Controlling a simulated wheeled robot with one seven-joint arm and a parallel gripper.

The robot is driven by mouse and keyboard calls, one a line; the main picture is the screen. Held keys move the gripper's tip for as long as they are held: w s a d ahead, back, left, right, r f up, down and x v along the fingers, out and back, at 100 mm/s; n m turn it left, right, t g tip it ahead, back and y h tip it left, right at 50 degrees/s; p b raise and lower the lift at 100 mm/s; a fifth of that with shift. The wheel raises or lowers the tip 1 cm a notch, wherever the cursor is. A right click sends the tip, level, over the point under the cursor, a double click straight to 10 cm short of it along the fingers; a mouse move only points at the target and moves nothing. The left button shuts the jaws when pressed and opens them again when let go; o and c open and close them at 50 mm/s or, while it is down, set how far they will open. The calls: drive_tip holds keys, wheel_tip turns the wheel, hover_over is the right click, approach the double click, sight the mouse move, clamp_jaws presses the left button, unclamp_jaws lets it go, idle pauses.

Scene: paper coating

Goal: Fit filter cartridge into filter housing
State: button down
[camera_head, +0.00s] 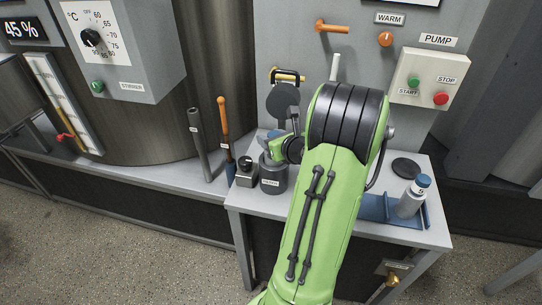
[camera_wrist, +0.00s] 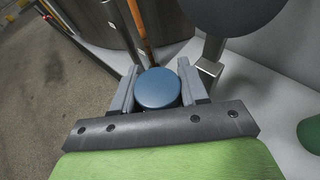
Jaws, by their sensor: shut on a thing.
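My gripper (camera_wrist: 157,92) is shut on a filter cartridge, whose round blue cap (camera_wrist: 157,88) shows between the two grey fingers in the wrist view. In the head view my gripper (camera_head: 277,147) is directly over the dark grey cylindrical filter housing (camera_head: 272,180), which has a white label. My gripper hides the housing's mouth, and I cannot tell how far the cartridge is inside it. A dark round lid (camera_head: 282,101) stands swung up behind the housing; it also shows at the top of the wrist view (camera_wrist: 232,12).
A blue tray (camera_head: 374,208) on the right of the bench holds a grey bottle-like cylinder with a blue cap (camera_head: 410,198). A black disc (camera_head: 406,168) lies behind it. A small dark block (camera_head: 246,174) and an orange-handled tool (camera_head: 224,120) are left of the housing. The pump box (camera_head: 427,80) is on the wall.

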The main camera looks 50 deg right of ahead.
wheel_tip(320, 180, down, 4)
drive_tip(key=shift+f+b, duration=0.2)
drive_tip(key=shift+b, duration=0.75)
drive_tip(key=shift+r, duration=0.2)
drive_tip(key=shift+f, duration=0.15)
